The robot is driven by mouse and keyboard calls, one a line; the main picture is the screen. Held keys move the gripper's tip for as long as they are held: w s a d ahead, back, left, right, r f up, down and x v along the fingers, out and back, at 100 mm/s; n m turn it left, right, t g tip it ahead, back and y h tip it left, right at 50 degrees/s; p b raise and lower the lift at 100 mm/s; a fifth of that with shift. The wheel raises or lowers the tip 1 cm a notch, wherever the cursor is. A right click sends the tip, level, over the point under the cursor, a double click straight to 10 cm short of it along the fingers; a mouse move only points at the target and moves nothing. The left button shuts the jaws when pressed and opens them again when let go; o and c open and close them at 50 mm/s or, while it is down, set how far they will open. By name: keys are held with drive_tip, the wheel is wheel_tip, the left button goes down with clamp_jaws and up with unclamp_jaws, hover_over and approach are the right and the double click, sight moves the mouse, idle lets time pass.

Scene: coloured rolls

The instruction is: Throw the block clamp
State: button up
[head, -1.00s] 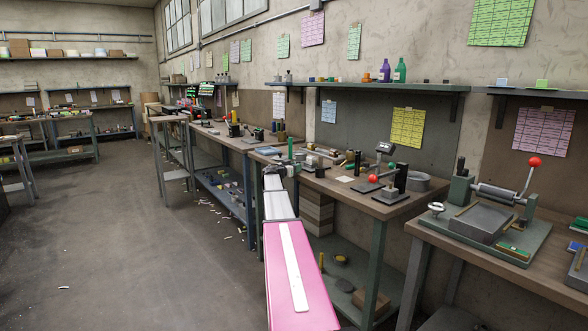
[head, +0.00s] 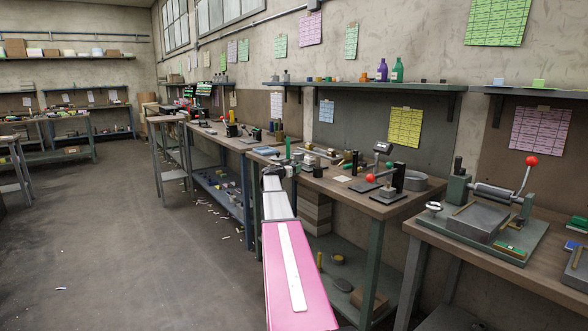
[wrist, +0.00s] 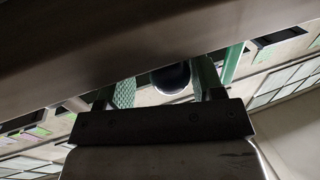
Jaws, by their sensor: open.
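My gripper (head: 278,172) is at the far end of my outstretched arm, at the left front edge of the middle bench (head: 392,208). In the wrist view its green-padded fingers (wrist: 165,84) are apart, with a dark round-ended thing (wrist: 171,78) showing between them; I cannot tell whether they touch it. A green upright (head: 288,147) stands just beyond the gripper. Which fixture is the block clamp is not clear. A red-knobbed lever (head: 532,160) rises from a fixture with a grey block (head: 477,222) on the right bench. A smaller red-tipped handle (head: 371,178) is on the middle bench.
A dark beam (wrist: 100,45) crosses the top of the wrist view. A shelf with bottles (head: 397,71) hangs above. The floor (head: 110,240) at left is mostly clear, with small scraps.

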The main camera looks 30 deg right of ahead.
drive_tip(key=v, duration=1)
